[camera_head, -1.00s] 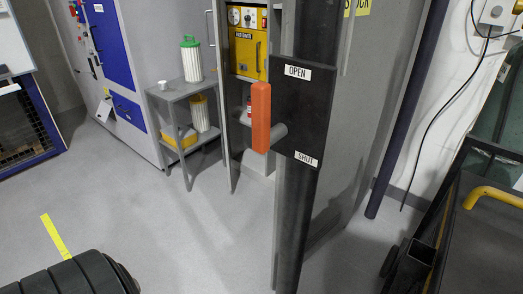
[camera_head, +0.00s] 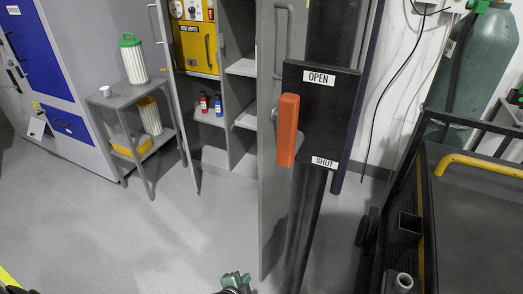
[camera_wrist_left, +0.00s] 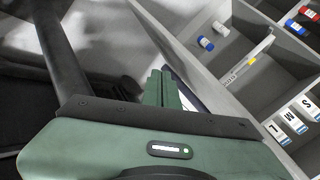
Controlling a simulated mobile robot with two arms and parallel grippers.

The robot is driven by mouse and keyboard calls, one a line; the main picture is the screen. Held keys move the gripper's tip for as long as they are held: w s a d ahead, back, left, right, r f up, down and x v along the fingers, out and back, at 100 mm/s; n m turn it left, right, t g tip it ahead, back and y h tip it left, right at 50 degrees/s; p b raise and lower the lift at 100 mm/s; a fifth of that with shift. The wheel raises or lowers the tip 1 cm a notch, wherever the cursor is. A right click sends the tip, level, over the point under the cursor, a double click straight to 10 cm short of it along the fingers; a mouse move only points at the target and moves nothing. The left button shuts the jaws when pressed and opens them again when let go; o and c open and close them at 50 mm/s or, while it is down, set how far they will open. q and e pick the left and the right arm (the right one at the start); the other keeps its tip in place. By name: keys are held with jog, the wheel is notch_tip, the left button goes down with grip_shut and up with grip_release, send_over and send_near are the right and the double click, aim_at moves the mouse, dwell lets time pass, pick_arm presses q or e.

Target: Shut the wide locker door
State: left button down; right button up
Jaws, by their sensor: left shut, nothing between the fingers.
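The grey locker stands open, its shelves (camera_head: 240,66) showing. What seems to be the wide door (camera_head: 272,170) is a tall grey panel swung out to the right of the opening, with a bar handle (camera_head: 284,35). A black post and plate partly hide it. A narrower panel (camera_head: 168,75) stands open on the left. My left gripper (camera_head: 236,281) is low at the bottom edge of the head view, left of the wide panel's foot and apart from it. In the left wrist view its green fingers (camera_wrist_left: 166,88) are shut and empty. My right gripper is out of view.
A black plate (camera_head: 325,110) marked OPEN and SHUT, with an orange handle (camera_head: 287,130), stands in front of the wide panel. A yellow rod dryer (camera_head: 196,45) sits in the locker. A grey side stand (camera_head: 110,100) is left. Free floor (camera_head: 170,225) lies in front.

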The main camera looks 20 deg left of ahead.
aim_at(268, 153)
pick_arm(q)
jog(key=w+d+r+m+t+p, duration=0.1)
jog(key=w+r+m+t, duration=0.2)
jog(key=r, duration=0.9)
jog(key=w+d+r+m+t, duration=0.15)
jog(key=w+r, duration=0.45)
jog(key=r, duration=0.7)
jog(key=w+r+m+t+p, duration=0.15)
jog(key=w+r+t, duration=0.25)
jog(key=r, duration=0.8)
jog(key=shift+m, duration=0.3)
jog(key=w+a, duration=0.1)
jog(key=w, duration=0.2)
jog(key=w+a+p, duration=0.1)
jog(key=w+a, duration=0.1)
jog(key=w, duration=0.2)
jog(key=w+a, duration=0.1)
jog(key=w, duration=0.2)
jog(key=shift+w+a+f, duration=0.15)
jog(key=shift+w, duration=0.05)
jog(key=shift+f, duration=0.1)
